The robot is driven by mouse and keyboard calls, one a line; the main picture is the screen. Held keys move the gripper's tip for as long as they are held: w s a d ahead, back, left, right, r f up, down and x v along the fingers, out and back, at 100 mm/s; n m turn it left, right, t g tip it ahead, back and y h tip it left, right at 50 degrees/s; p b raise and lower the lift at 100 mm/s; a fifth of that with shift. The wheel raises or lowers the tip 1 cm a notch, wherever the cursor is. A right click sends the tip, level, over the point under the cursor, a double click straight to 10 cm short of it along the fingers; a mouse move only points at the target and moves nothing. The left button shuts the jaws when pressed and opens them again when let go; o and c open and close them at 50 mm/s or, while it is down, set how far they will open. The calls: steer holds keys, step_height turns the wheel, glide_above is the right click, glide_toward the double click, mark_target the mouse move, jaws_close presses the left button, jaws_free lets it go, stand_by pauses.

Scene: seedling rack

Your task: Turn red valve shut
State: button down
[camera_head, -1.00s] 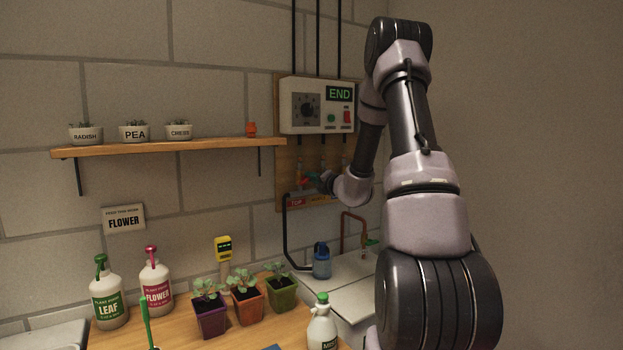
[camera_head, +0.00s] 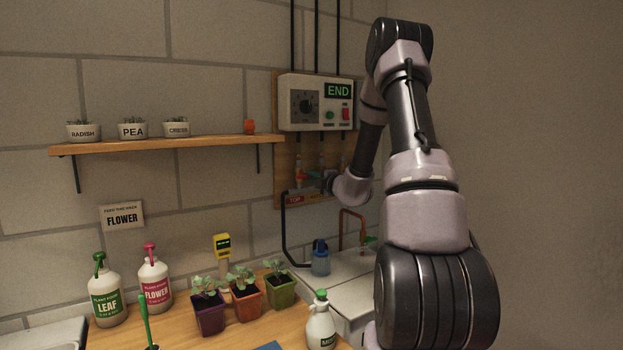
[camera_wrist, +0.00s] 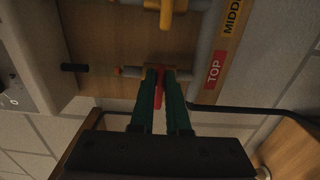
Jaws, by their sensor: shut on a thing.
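The red valve handle (camera_wrist: 159,88) sits on a thin horizontal pipe in the wrist view, beside the red TOP label (camera_wrist: 214,69). There the handle points across its pipe, toward my gripper. My gripper (camera_wrist: 161,80) has its two green fingers shut on the handle, one on each side. In the head view the red handle (camera_head: 308,175) shows small below the white control box, with my gripper (camera_head: 318,177) at its right. The fingertips partly hide the handle.
A yellow valve handle (camera_wrist: 166,14) is close by on a neighbouring pipe. The control box (camera_head: 316,103) reading END hangs above the valves. A blue bottle (camera_head: 320,258) stands below. A shelf (camera_head: 170,144) with several pots is left; potted seedlings stand on the bench (camera_head: 187,335).

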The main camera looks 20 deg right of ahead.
steer(key=shift+f, duration=0.15)
steer(key=c, duration=0.9)
jaws_free()
steer(key=shift+s, duration=0.1)
steer(key=s+d, duration=0.2)
steer(key=s, duration=0.8)
steer(key=shift+s, duration=0.25)
